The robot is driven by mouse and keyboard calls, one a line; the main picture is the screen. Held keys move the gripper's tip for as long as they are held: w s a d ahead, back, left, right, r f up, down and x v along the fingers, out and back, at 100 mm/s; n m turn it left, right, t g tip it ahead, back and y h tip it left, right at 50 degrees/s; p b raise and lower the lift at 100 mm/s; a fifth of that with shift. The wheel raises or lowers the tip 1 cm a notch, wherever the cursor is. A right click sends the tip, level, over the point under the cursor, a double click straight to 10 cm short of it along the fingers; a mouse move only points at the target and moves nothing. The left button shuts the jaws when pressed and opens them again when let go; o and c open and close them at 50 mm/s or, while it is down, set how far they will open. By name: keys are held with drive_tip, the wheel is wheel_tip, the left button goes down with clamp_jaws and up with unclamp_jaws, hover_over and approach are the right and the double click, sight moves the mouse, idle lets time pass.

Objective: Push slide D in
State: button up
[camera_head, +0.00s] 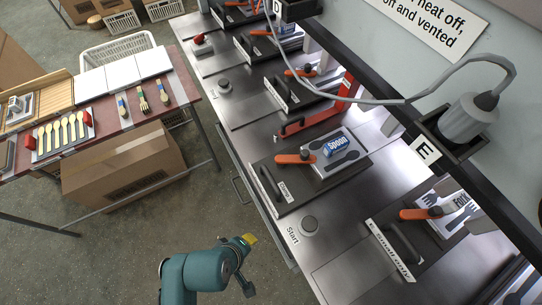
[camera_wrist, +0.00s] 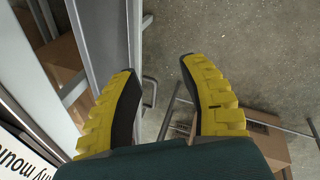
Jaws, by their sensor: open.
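My gripper (camera_head: 246,242) is open and empty in the head view, off the front edge of the bench, near the "Start" button (camera_head: 309,224). Its yellow fingers (camera_wrist: 165,105) are spread apart in the wrist view with nothing between them.
Other slides run up the bench, including one at lower right (camera_head: 405,246) with a fork plate. A side table (camera_head: 115,113) holds wooden spoons. Bare floor lies left of my gripper.

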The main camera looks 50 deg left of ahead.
wheel_tip(320, 180, up, 11)
drive_tip(key=a+g+y+p, duration=0.1)
drive_tip(key=a+g+p, duration=0.15)
drive_tip(key=p, duration=0.45)
wheel_tip(320, 180, up, 19)
drive_tip(key=m+t+y+p, duration=0.2)
drive_tip(key=m+p, duration=0.2)
drive_tip(key=p, duration=1)
hover_over(271, 181)
drive_tip(key=s+d, duration=0.4)
drive_tip(key=d, duration=0.2)
drive_tip(key=b+x, duration=0.1)
drive_tip(key=x, duration=1.5)
drive_tip(key=shift+f, duration=0.15)
drive_tip(key=shift+d, duration=0.1)
clamp_jaws()
